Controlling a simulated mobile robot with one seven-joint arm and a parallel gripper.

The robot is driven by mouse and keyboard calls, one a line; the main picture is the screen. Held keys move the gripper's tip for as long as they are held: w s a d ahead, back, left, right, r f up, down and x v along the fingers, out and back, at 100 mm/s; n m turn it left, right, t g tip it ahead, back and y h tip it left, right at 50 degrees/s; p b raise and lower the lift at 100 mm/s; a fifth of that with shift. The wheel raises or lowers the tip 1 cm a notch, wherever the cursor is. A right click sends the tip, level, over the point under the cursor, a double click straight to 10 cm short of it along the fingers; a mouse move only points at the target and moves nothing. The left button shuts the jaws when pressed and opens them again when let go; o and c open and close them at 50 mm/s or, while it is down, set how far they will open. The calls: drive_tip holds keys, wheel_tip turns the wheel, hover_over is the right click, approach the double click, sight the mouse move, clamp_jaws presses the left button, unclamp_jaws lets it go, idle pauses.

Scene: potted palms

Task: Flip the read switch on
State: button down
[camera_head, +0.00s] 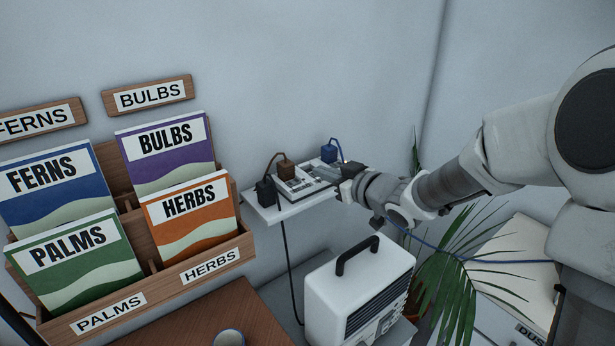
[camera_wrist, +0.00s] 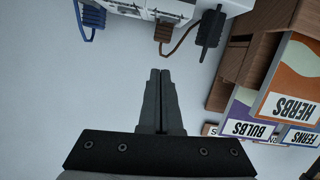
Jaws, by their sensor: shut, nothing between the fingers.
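A white power strip (camera_head: 304,185) lies on a small white wall shelf (camera_head: 285,210) in the head view. A black plug (camera_head: 265,191), a brown plug (camera_head: 285,168) and a blue plug (camera_head: 328,152) stand at it, with cords. A small orange glow (camera_head: 346,161) shows near its right end, beside my gripper (camera_head: 350,170). I cannot make out a red switch. In the wrist view my gripper (camera_wrist: 160,74) is shut and empty, fingertips in front of bare wall. The strip (camera_wrist: 140,12) is at that view's top edge, partly cut off, apart from the fingertips in the picture.
A wooden rack (camera_head: 200,262) with several seed packets is at the left. A white box with a black handle (camera_head: 345,285) stands below the shelf. A palm (camera_head: 460,265) is at the right, under my arm. A blue cord (camera_head: 480,260) crosses there.

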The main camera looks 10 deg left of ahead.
drive_tip(key=b, duration=0.2)
hover_over(293, 182)
drive_tip(key=d, duration=0.2)
drive_tip(key=f, duration=0.2)
drive_tip(key=shift+s+a+f, duration=0.1)
drive_tip(key=shift+s+f, duration=0.3)
drive_tip(key=f, duration=0.2)
drive_tip(key=shift+d+f, duration=0.25)
drive_tip(key=shift+f, duration=0.55)
drive_tip(key=shift+d, duration=0.1)
